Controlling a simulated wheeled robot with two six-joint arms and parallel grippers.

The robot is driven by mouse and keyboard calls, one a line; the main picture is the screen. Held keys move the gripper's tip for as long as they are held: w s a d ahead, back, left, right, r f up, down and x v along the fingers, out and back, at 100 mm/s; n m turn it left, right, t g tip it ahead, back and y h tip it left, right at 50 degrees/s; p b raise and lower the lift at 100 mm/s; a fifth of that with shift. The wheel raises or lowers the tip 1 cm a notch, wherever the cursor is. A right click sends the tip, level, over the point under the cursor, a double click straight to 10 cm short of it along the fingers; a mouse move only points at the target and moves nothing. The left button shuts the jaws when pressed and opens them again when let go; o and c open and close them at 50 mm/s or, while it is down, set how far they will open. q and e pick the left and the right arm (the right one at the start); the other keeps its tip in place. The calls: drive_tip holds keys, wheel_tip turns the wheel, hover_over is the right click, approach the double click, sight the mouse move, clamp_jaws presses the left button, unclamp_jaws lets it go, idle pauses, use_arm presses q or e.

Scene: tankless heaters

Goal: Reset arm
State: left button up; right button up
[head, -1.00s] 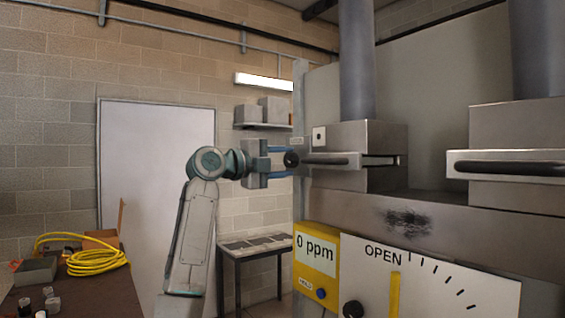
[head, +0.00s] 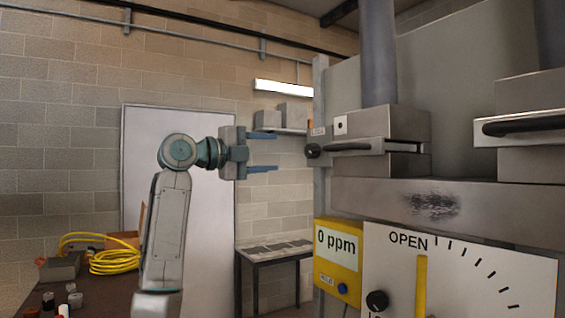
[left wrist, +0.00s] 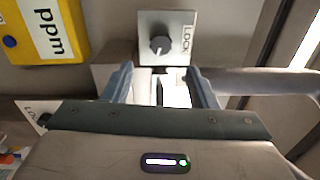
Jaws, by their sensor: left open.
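My left gripper (head: 264,152) is open, its two blue fingers pointing right toward the metal unit's handle. It is empty and apart from the dark bar handle (head: 350,146) and the round black knob (head: 312,151) at the unit's left edge. In the left wrist view the open fingers (left wrist: 161,88) frame a gap with metal parts beyond. A black knob on a LOCK plate (left wrist: 160,45) shows above the fingers there. My right gripper is in neither view.
A yellow 0 ppm meter (head: 338,257) and a white dial panel marked OPEN (head: 450,270) are at lower right. A second handle (head: 525,122) is at far right. A dark table (head: 100,290) with a yellow hose (head: 112,262) stands at lower left. A small table (head: 275,250) stands behind.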

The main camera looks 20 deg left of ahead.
use_arm(q)
drive_tip(key=shift+s+a, duration=0.15)
drive_tip(key=shift+s, duration=0.1)
idle(0.3)
